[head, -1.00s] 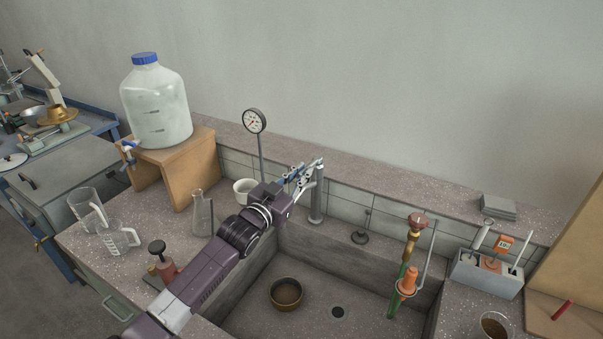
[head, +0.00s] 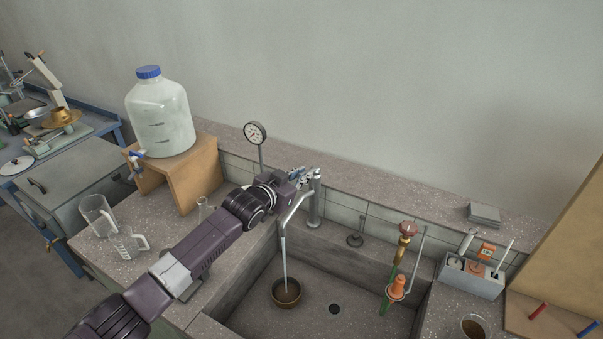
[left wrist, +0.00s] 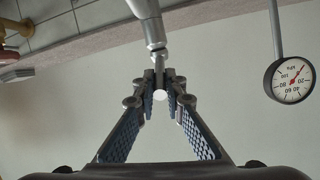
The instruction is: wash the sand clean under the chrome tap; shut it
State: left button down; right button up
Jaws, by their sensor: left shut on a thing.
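The chrome tap (head: 314,208) stands at the back left of the sink. A stream of water (head: 285,262) falls from its spout into a brown bowl (head: 287,295) on the sink floor. The sand cannot be made out at this size. My left gripper (head: 310,174) is at the top of the tap, shut on the tap's lever. In the left wrist view the fingertips (left wrist: 160,85) close around a small pale rod end, with the chrome tap body (left wrist: 148,25) just beyond. My right gripper is not in view.
The sink drain (head: 334,309) lies right of the bowl. A gauge (head: 256,133) rises behind my left arm.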

pick_arm(q)
jog(key=c, duration=2)
grip_release()
jog(key=shift+v, duration=6)
